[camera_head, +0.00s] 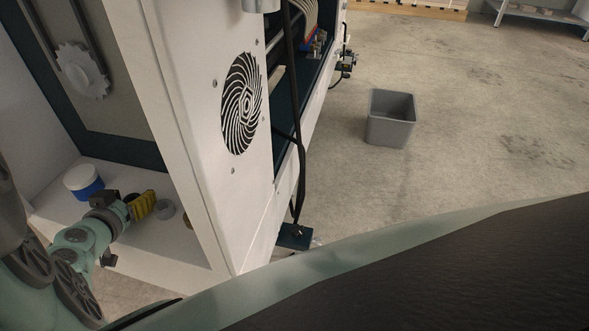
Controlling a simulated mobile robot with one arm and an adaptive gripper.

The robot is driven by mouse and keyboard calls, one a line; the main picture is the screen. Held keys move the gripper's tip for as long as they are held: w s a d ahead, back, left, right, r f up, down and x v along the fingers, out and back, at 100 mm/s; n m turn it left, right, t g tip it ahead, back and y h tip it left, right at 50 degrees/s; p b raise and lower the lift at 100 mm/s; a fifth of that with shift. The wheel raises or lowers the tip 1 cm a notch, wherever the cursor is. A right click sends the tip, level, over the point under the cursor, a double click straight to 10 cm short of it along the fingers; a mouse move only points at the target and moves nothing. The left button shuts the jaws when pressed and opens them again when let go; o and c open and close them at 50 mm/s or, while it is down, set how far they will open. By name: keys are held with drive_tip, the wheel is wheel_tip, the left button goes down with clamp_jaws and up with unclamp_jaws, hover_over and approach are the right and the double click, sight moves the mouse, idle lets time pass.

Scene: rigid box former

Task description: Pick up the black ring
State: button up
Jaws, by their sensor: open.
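My gripper (145,206) is at the end of my green arm at the lower left, low over the white shelf (190,252) inside the machine's open bay. Its dark body and yellow ribbed finger part show, and it is open. A small grey round piece (165,210) is just right of the fingertips. I cannot tell whether they touch. I cannot clearly make out a black ring. My gripper and arm cover part of the shelf where it could be hidden.
A white jar with a blue band (84,182) stands on the shelf behind my gripper. The machine's white wall (195,120), with a round black vent (241,103), bounds the bay on the right. A grey bin (391,119) stands on open floor.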

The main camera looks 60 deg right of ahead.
drive_tip(key=shift+d+f, duration=0.1)
drive_tip(key=shift+d, duration=0.15)
drive_tip(key=shift+o, duration=0.4)
drive_tip(key=shift+a, duration=0.1)
drive_tip(key=c, duration=1.1)
drive_tip(key=shift+r+p, duration=0.3)
drive_tip(key=shift+r, duration=0.1)
drive_tip(key=r, duration=0.1)
drive_tip(key=r+p, duration=0.2)
drive_tip(key=shift+s+a, duration=0.2)
drive_tip(key=shift+s, duration=0.05)
drive_tip(key=s+a+p, duration=0.1)
drive_tip(key=s+a, duration=0.3)
drive_tip(key=s, duration=0.2)
drive_tip(key=s+a+r+p, duration=0.1)
drive_tip(key=s+a, duration=0.3)
drive_tip(key=s, duration=0.3)
drive_tip(key=shift+r, duration=0.2)
